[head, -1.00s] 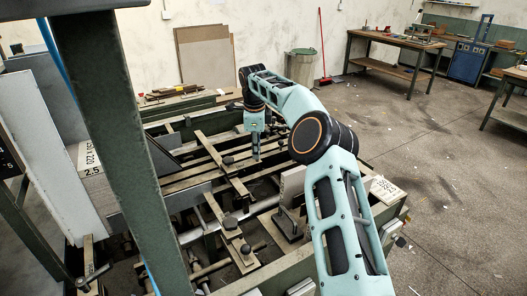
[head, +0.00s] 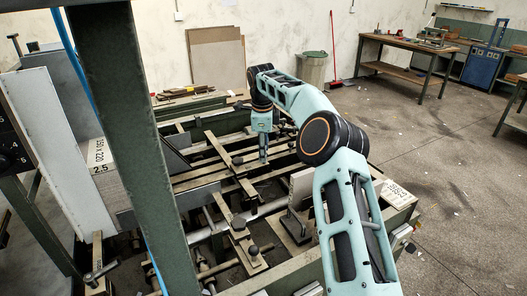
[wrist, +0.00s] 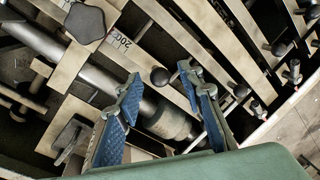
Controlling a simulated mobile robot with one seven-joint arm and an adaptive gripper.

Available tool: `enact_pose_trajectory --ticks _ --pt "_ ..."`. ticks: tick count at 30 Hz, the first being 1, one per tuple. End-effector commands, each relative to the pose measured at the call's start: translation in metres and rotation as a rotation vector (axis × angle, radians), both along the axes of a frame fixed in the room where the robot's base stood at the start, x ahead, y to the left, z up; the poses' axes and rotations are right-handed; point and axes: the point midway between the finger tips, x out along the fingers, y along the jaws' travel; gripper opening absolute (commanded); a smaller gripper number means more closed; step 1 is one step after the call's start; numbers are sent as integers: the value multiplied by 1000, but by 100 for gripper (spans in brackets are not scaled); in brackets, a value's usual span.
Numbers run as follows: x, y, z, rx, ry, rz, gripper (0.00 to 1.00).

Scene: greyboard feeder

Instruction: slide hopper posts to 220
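My gripper (head: 263,157) points down over the feeder frame, above its flat cross bars. In the wrist view, my gripper (wrist: 158,80) is open, with two blue-padded fingers apart. A black ball knob (wrist: 160,77) shows in the gap between the fingertips; I cannot tell whether they touch it. A flat bar (wrist: 108,45) carries a scale mark that reads about 200. A dark faceted knob (wrist: 85,23) sits on a bar at the upper left. I cannot tell which parts are the hopper posts.
A round metal shaft (wrist: 45,42) runs under the bars. An upright grey plate (head: 302,187) stands on the feeder to the right of my gripper. A green column (head: 125,130) blocks part of the left. A white card (head: 398,194) lies on the frame's right edge.

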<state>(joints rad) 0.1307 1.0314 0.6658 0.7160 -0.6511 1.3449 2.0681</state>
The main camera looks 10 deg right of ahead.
Motion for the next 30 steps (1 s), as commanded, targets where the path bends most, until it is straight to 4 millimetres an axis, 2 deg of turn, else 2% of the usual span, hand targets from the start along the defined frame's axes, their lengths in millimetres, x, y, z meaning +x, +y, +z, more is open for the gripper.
enact_pose_trajectory --ticks 14,21,30 --pt "-17 5 94 0 -5 0 35" --pt "-21 5 111 1 -1 1 35" --pt "-22 5 114 1 -1 1 35"
